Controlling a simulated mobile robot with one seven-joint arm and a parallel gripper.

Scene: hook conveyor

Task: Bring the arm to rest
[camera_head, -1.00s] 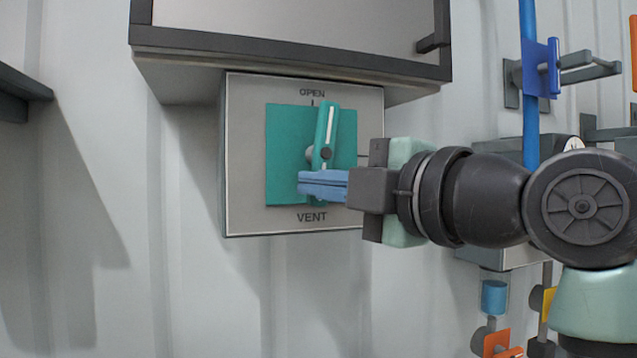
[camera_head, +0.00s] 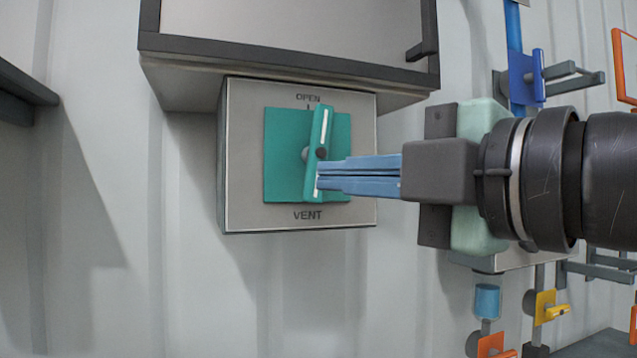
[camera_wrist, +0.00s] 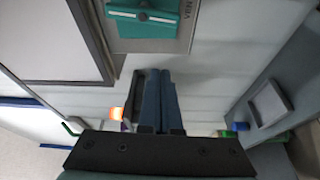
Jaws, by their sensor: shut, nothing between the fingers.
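My gripper (camera_head: 322,177) has blue fingers, shut together with nothing between them. In the head view it points left, its fingertips overlapping the lower part of the teal vent handle (camera_head: 320,135). The handle is nearly upright, tilted slightly, its top end near the OPEN mark. It sits on a teal plate on a grey vent panel (camera_head: 240,185). In the wrist view the shut fingers (camera_wrist: 159,75) show at centre, apart from the teal handle (camera_wrist: 145,15) at the top. My arm extends to the right edge of the head view.
A dark-framed cabinet (camera_head: 290,48) overhangs the panel. A blue pipe with a blue valve (camera_head: 527,78) and grey brackets stand at the right. Blue, yellow and orange fittings (camera_head: 488,300) are below my arm. The wall at lower left is clear.

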